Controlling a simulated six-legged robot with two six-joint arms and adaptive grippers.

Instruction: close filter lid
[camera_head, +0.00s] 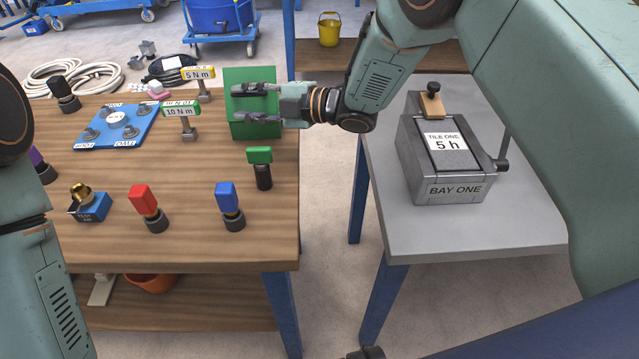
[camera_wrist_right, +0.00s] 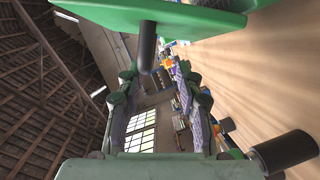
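No part in view is labelled as a filter lid. A green panel (camera_head: 262,78) stands upright at the right edge of the wooden table in the head view. My right gripper (camera_head: 237,104) is in front of it with its two fingers spread and nothing seen held. In the right wrist view, a dark rod-like handle (camera_wrist_right: 147,45) hangs from a green part (camera_wrist_right: 190,18), just beyond or between the open fingers (camera_wrist_right: 155,78); I cannot tell if they touch it. Only links of my left arm show at the left; its gripper is out of view.
A grey box (camera_head: 445,190) marked BAY ONE, its top shut, stands on the grey table (camera_head: 520,230). The wooden table (camera_head: 110,245) holds red (camera_head: 146,205), blue (camera_head: 229,205) and green-topped (camera_head: 262,165) handles, plus a blue plate (camera_head: 95,135). A floor gap separates the tables.

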